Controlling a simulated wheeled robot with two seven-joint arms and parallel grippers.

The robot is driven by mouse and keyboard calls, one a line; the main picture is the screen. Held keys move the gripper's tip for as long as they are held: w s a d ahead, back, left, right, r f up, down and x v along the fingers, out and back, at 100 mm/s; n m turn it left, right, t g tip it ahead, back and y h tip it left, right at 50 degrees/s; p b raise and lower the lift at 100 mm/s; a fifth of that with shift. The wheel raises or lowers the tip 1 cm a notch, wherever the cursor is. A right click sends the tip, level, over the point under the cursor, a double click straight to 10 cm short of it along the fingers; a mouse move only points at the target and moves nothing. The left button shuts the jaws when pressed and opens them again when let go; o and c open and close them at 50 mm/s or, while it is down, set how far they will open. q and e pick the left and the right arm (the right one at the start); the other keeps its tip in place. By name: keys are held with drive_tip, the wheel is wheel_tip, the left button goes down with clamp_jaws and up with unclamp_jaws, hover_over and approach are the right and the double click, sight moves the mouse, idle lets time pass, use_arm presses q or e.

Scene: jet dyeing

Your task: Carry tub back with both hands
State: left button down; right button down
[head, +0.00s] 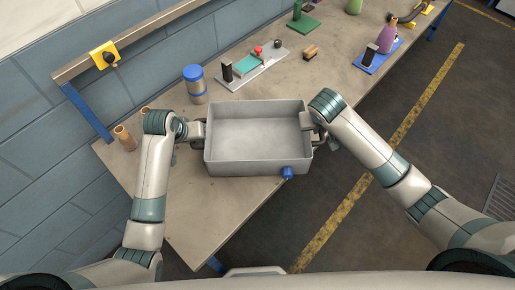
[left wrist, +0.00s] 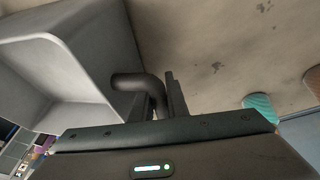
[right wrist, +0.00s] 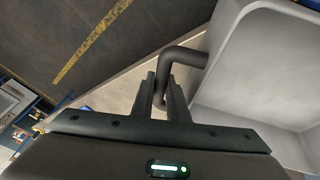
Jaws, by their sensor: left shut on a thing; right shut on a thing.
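The grey rectangular tub (head: 256,166) is at the middle of the head view, over the workbench, and looks empty inside. A blue fitting (head: 287,172) is on its front right side. My left gripper (head: 197,133) is shut on the tub's dark left handle, which shows in the left wrist view (left wrist: 135,82). My right gripper (head: 315,140) is shut on the right handle, which shows in the right wrist view (right wrist: 185,58). The tub looks about level. I cannot tell whether its base touches the bench.
The bench (head: 190,215) is bare in front of the tub. A blue-lidded jar (head: 195,83) stands behind it at left. Brown cones (head: 125,138) stand at the left edge. A white board with tools (head: 255,68) and a blue tray (head: 379,57) lie farther back. Open floor is at right.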

use_arm(q)
drive_tip(key=shift+f+b, duration=0.35)
drive_tip(key=shift+f, duration=0.15)
use_arm(e)
drive_tip(key=shift+f, duration=0.5)
use_arm(q)
drive_tip(key=c, duration=1.7)
unclamp_jaws()
drive_tip(key=shift+c, duration=0.2)
use_arm(e)
drive_tip(key=c, duration=1.7)
unclamp_jaws()
drive_tip(key=shift+c, duration=0.2)
use_arm(q)
drive_tip(key=shift+r, duration=0.15)
drive_tip(key=shift+s+a+r, duration=0.1)
drive_tip(key=shift+s+r, duration=0.1)
drive_tip(key=shift+r, duration=0.3)
drive_tip(key=shift+v, duration=3.35)
drive_tip(key=shift+a, duration=0.15)
use_arm(e)
drive_tip(key=shift+r, duration=0.1)
